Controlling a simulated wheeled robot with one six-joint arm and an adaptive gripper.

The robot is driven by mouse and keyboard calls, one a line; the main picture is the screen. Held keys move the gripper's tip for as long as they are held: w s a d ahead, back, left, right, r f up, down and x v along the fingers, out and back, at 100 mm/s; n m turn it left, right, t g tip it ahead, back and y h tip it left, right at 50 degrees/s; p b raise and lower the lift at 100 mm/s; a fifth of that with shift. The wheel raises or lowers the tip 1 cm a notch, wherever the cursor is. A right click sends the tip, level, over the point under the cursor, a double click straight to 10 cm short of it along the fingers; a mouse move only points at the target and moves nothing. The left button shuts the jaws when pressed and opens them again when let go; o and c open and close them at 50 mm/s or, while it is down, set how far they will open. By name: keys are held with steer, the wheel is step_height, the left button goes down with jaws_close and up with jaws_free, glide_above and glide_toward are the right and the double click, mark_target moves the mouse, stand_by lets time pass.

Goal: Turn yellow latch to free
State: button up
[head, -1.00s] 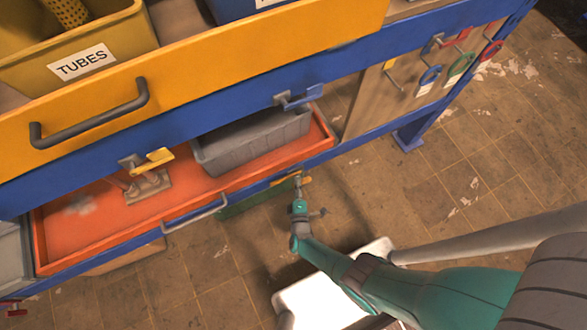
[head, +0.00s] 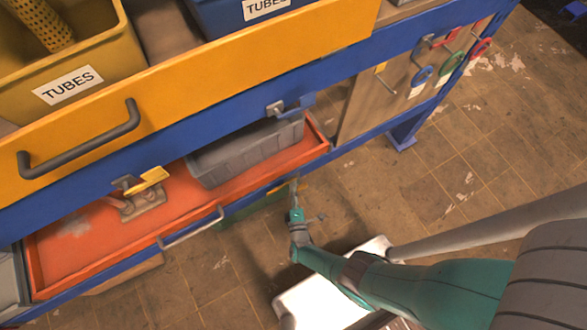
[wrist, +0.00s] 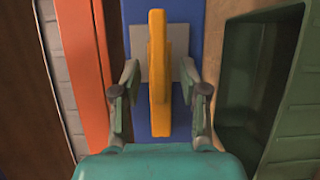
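In the wrist view a yellow latch (wrist: 158,72) stands lengthwise on a grey plate fixed to a blue rail. My gripper (wrist: 160,92) is open, with one finger on each side of the latch and a gap showing on both sides. In the head view my gripper (head: 295,186) is at the front blue rail, by the right part of the orange drawer, and largely covers this small latch. Another yellow latch (head: 148,180) sits on the upper blue rail to the left.
An orange drawer (head: 75,262) holds a grey bin (head: 250,152). Its handle (head: 192,228) juts out left of my gripper. A green drawer or bin (wrist: 262,85) lies right of the latch in the wrist view. A blue latch (head: 292,105) is above. Floor to the right is open.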

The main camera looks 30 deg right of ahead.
steer(key=shift+s, duration=0.1)
steer(key=v, duration=1.1)
steer(key=shift+s+a, duration=0.15)
steer(key=shift+s, duration=0.2)
stand_by(0.8)
